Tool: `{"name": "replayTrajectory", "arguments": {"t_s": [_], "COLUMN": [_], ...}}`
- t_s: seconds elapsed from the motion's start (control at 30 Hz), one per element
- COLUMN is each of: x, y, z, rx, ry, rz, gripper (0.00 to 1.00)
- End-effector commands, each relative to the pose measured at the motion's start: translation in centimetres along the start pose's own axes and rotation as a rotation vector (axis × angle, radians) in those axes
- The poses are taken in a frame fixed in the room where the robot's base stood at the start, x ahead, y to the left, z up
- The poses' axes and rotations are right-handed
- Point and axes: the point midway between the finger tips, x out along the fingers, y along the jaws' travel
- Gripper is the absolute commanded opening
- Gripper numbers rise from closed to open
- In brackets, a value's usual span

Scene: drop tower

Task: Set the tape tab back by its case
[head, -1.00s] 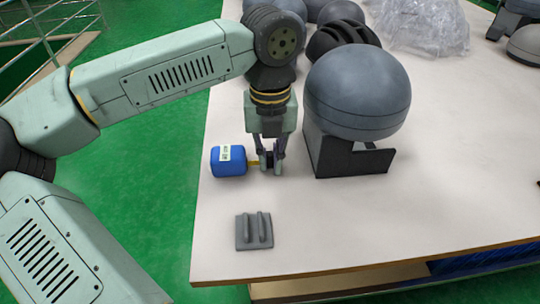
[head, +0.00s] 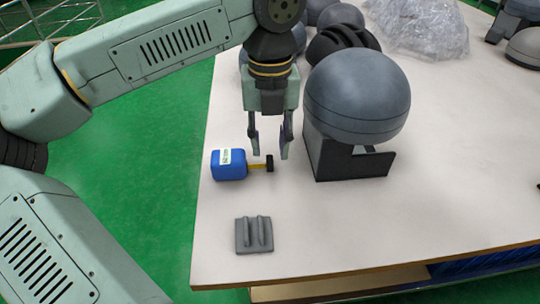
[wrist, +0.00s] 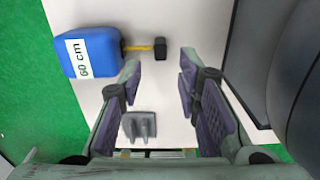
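The blue tape case (head: 229,165) lies on the table near its left edge, with a white label that reads "60 cm" in the wrist view (wrist: 88,52). A short yellow strip of tape (head: 257,167) runs from its right side to the black tape tab (head: 270,163). The tab stands a short way from the case and also shows in the wrist view (wrist: 160,48). My gripper (head: 270,152) is open and empty above the tab, its fingers apart and clear of it. In the wrist view both fingertips (wrist: 160,62) point toward the tab's side of the table.
A grey block with two ridges (head: 254,235) lies in front of the case. A large grey dome (head: 357,95) on a black stand (head: 350,162) is close on the gripper's right. More domes and clear plastic wrap (head: 420,25) are behind. The table's right front is free.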

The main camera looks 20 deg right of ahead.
Motion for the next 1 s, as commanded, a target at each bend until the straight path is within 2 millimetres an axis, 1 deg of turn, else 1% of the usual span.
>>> {"name": "replayTrajectory", "arguments": {"t_s": [0.03,0.2,0.3,0.4,0.57,1.0], "x": [-1.3,-4.6,-6.0,-6.8,-7.2,-7.1], "y": [0.0,0.0,0.0,0.0,0.0,0.0], "z": [0.1,0.0,0.0,0.0,0.0,0.0], "rx": [-0.001,0.0,0.001,0.0,0.001,0.001], "ry": [-0.004,-0.002,-0.001,0.0,0.0,0.0], "rz": [0.001,0.001,0.001,0.0,0.0,0.0], "gripper": [0.31,0.31,0.31,0.31,0.31,0.31]}}
